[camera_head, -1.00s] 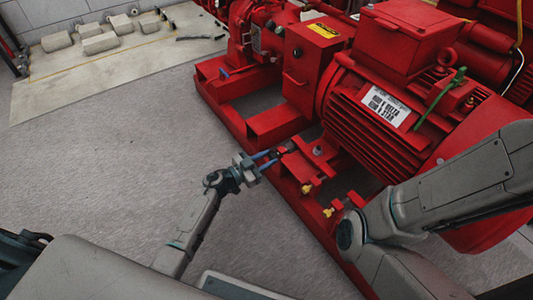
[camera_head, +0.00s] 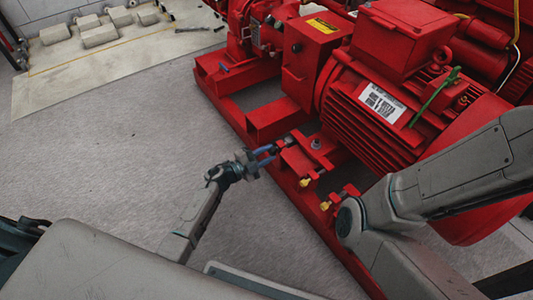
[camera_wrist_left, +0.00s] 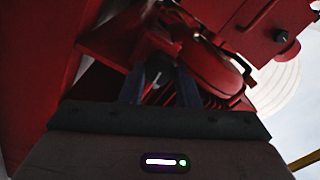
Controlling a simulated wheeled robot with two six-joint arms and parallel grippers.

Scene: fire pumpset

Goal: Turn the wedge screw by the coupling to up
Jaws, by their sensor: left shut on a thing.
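The wedge screw by the coupling (camera_head: 287,142) is a small dark piece on the red base rail, at the motor's front foot. My left gripper (camera_head: 268,154) reaches it from the left, with its blue fingers pointing at the screw. In the left wrist view the two fingers (camera_wrist_left: 159,87) stand on either side of a thin grey shaft, dim against the red base. The left gripper is shut on the screw; the exact contact is too small and dark to make out. My right arm crosses the right side, but its gripper is outside the picture.
The red motor (camera_head: 375,115) and red box (camera_head: 305,65) stand just beyond the screw. Two yellow-tipped screws (camera_head: 304,182) (camera_head: 325,205) sit farther along the rail. The grey floor (camera_head: 110,165) on the left is clear. Pale blocks (camera_head: 98,36) lie at the back left.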

